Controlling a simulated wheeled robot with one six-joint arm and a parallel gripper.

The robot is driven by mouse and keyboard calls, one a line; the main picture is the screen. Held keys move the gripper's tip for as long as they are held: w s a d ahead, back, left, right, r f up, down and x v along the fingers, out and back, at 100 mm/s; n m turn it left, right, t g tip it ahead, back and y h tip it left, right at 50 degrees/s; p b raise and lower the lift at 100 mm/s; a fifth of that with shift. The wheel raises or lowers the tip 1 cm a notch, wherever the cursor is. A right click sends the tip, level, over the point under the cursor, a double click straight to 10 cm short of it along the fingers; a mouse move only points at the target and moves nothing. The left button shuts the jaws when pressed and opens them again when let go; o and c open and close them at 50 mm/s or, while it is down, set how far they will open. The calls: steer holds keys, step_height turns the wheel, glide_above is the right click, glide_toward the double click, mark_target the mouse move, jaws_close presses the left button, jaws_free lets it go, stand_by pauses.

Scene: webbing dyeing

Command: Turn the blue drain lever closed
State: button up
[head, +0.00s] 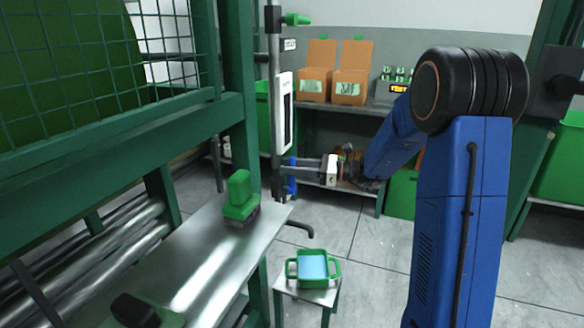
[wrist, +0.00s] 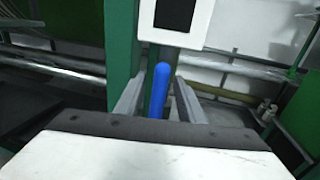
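The blue drain lever (head: 291,186) is on the vertical pipe (head: 275,110) at the end of the metal bench, partly hidden by my gripper in the head view. My gripper (head: 301,167) reaches it from the right. In the wrist view the lever (wrist: 160,88) stands between my two grey fingers, with its rounded end upward. The fingers are apart, with a gap on the left side. Contact with the right finger cannot be told.
A white panel (head: 283,112) is on the pipe above the lever. A green-handled tool (head: 240,198) sits on the metal bench (head: 190,262). A green tray with blue contents (head: 334,269) stands on a small stool below. A green post (head: 236,90) is close at left.

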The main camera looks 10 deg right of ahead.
jaws_close()
steer(key=shift+w+d+f+m, duration=0.15)
steer(key=shift+w+d+m, duration=0.5)
steer(key=shift+m, duration=0.45)
steer(key=w+d+f+m+t, duration=0.2)
steer(key=w+f+m, duration=0.1)
steer(key=m, duration=0.6)
steer(key=w+d+f+m+t, duration=0.2)
steer(key=f+m, duration=0.4)
steer(key=m, duration=0.3)
steer(key=shift+w, duration=0.55)
jaws_free()
steer(key=shift+d, duration=0.1)
